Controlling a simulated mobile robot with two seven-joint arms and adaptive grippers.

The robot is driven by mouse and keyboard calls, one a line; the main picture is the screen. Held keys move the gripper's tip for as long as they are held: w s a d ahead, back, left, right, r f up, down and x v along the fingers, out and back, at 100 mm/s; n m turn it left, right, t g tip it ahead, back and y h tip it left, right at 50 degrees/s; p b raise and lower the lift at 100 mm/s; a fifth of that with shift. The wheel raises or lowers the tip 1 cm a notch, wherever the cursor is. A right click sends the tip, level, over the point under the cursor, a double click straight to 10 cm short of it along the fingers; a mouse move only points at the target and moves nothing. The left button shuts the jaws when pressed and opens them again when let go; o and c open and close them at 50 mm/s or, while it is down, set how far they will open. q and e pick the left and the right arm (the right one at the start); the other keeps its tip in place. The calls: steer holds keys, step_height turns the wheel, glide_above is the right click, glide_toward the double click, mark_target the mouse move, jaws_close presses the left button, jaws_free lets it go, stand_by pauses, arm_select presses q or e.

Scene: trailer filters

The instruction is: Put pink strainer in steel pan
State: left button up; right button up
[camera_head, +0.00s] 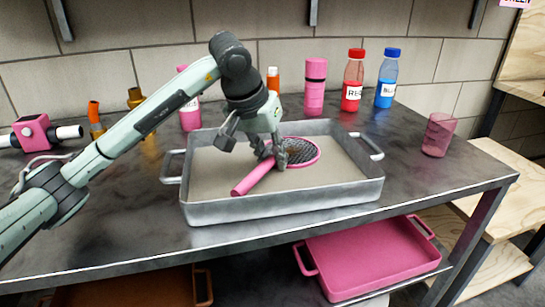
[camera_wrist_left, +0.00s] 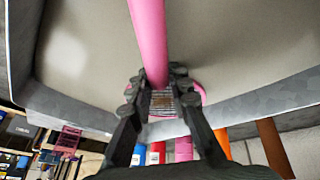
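The steel pan (camera_head: 290,207) is a wide grey tray with two side handles on the dark table. The pink strainer (camera_head: 252,176) is inside the pan's rim, its round mesh toward the back and its handle pointing front left. My left gripper (camera_head: 270,156) reaches down into the pan, with a finger on each side of the strainer's handle near the mesh. In the left wrist view the fingers (camera_wrist_left: 157,86) close in on the pink handle (camera_wrist_left: 148,35) and appear to touch it. Whether the strainer rests on the pan floor is unclear. My right gripper is not in view.
Behind the pan stand a pink container (camera_head: 315,88), a red bottle (camera_head: 353,82) and a blue bottle (camera_head: 387,80). A pink cup (camera_head: 438,135) is at the right. A pink tray (camera_head: 370,258) sits on the lower shelf. Table in front of the pan is clear.

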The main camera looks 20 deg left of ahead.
arm_select(q)
steer(key=o, duration=0.4)
steer(key=shift+o, duration=0.2)
steer(key=shift+r, duration=0.15)
steer(key=v, duration=1.2)
